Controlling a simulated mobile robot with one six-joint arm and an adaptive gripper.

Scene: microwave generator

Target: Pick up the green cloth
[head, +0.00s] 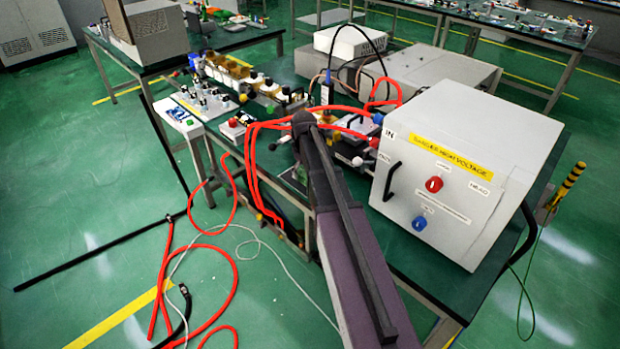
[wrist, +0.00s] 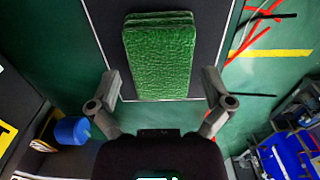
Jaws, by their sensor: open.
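The green cloth (wrist: 160,52) shows in the wrist view as a flat, folded rectangular pad with a textured surface. It lies on a dark panel (wrist: 107,25) with a pale edge, in the upper middle of the picture. My gripper (wrist: 161,80) is open, with one finger on each side of the cloth's near end in the picture. The space between the fingers holds no gripped thing, and I cannot tell how far the cloth is from them. In the head view I cannot make out the cloth or the fingers.
A white high-voltage box (head: 460,165) stands on the right of the bench. Red cables (head: 262,150) cross the bench and hang to the floor. Small parts (head: 225,75) crowd the bench's far left side. The wrist view shows a blue cylinder (wrist: 71,130) at lower left.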

